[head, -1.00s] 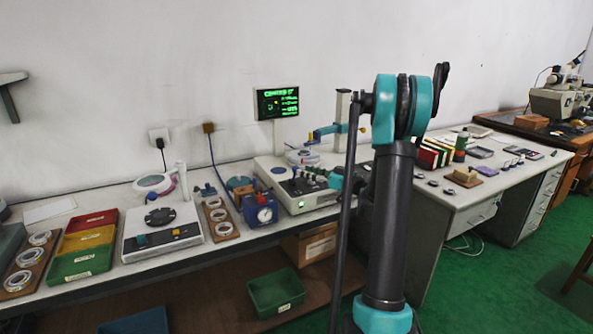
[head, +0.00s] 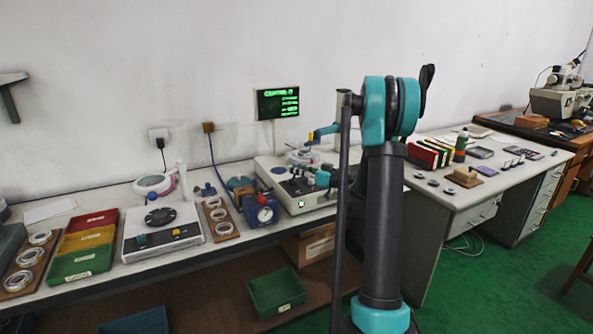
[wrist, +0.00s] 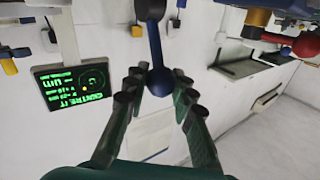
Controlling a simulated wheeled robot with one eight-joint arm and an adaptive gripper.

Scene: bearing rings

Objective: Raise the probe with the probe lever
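My gripper (wrist: 158,92) shows in the wrist view with its two dark green fingers apart. A dark blue ball knob (wrist: 160,82) on a blue stem, which looks like the probe lever, sits between the fingertips, with small gaps at its sides. I cannot tell whether any finger touches it. In the head view my gripper (head: 323,178) is small and low over the right part of the measuring instrument (head: 318,202); the knob cannot be made out there.
A green-lit screen (head: 278,103) stands behind the instrument and shows in the wrist view (wrist: 72,82). A blue dial device (head: 261,211) is left of the instrument. A red ball (wrist: 306,43) is at the wrist view's upper right. Coloured bins (head: 83,250) stand farther left.

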